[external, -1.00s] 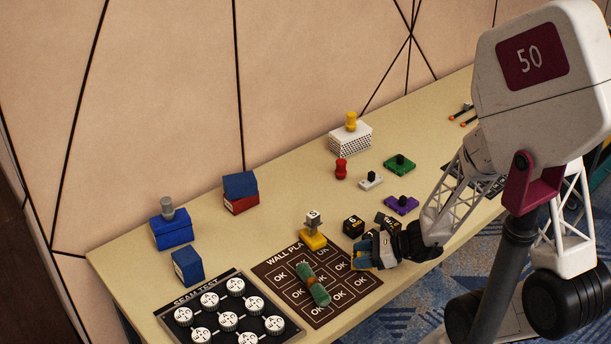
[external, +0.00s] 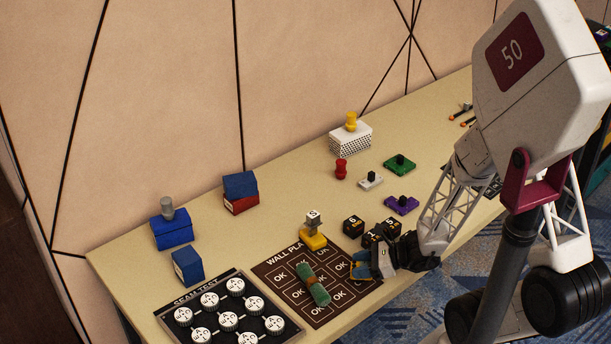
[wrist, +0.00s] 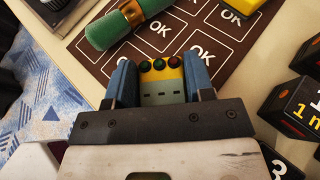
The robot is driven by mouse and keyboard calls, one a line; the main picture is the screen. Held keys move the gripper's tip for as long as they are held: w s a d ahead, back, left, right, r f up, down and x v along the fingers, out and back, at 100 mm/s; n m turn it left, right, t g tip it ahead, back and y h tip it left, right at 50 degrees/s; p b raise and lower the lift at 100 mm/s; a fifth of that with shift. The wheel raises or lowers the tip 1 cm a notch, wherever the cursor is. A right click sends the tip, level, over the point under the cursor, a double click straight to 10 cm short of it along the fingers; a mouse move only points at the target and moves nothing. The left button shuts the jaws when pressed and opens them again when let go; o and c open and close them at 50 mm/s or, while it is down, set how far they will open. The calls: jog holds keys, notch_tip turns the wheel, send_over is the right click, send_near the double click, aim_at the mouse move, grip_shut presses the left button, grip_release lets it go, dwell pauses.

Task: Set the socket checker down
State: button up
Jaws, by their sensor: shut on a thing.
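The socket checker (wrist: 163,84) is a small yellow and grey block with a row of three round lights, two green and one dark red. My gripper (wrist: 162,78) is shut on it, with one blue finger on each side. In the external view my gripper (external: 363,266) is at the right edge of the dark brown wall plan mat (external: 262,267), low over the table. The checker is mostly hidden there. In the wrist view the mat's printed OK cells lie just beyond the checker. I cannot tell whether the checker touches the mat.
A green roll with an orange band (external: 313,285) lies on the mat. A yellow-based stamp-like piece (external: 313,240) stands at its back edge. Black number cubes (external: 353,225) sit close behind my gripper. The seam test board (external: 245,290) is left of the mat.

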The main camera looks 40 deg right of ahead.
jog(key=shift+f, duration=0.15)
jog(key=o, duration=0.9)
jog(key=shift+r, duration=0.2)
jog(key=shift+d, duration=0.1)
jog(key=shift+v, duration=3.6)
jog(key=shift+s, duration=0.1)
